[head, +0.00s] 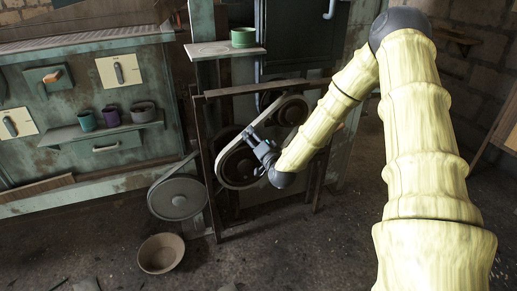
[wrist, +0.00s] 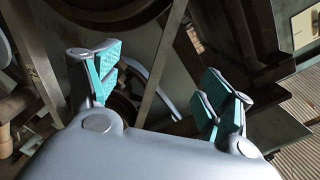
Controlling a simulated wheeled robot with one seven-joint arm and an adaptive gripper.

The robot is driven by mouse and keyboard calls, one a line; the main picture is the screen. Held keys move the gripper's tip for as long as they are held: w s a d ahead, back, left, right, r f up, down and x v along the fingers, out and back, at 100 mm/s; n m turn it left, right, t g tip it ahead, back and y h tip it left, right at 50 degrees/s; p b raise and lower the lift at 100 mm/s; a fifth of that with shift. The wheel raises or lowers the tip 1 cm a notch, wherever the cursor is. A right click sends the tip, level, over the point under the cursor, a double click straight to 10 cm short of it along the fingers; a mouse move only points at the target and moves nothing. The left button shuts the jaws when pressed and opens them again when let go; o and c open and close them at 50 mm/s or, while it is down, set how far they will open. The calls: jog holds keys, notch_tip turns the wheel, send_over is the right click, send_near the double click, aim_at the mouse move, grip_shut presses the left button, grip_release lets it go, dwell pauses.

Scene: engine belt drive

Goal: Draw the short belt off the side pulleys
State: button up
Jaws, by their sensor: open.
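A metal frame in the head view carries a large dark pulley (head: 235,172), an upper pulley (head: 291,112) to its right and a grey disc pulley (head: 179,198) at the lower left. A pale belt (head: 226,150) loops around the large and upper pulleys. Another band runs up from the grey pulley toward the frame. I cannot tell for sure which belt is the short one. My gripper (head: 256,142) is in front of the large pulley, partly covering it. In the wrist view my gripper (wrist: 165,82) is open, with teal pads apart and a diagonal strip behind the gap.
A brown bowl (head: 161,253) stands on the floor below the grey pulley. A green-grey bench (head: 85,75) with a small shelf of cups (head: 105,133) is at the left. A ledge (head: 224,50) with a green pot is above. The frame's bars (head: 207,170) stand close to my gripper.

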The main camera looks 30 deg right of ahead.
jog(key=shift+d+r+b+x, duration=0.15)
jog(key=shift+b+x, duration=0.2)
jog(key=shift+x, duration=0.95)
jog(key=shift+d+r+b+x, duration=0.15)
jog(key=shift+b+x, duration=0.25)
jog(key=shift+x, duration=0.95)
jog(key=shift+d+r+b+x, duration=0.1)
jog(key=shift+d+b+x, duration=0.2)
jog(key=shift+x, duration=1)
jog(key=shift+s+a, duration=0.1)
grip_shut()
jog(key=shift+r+m, duration=0.3)
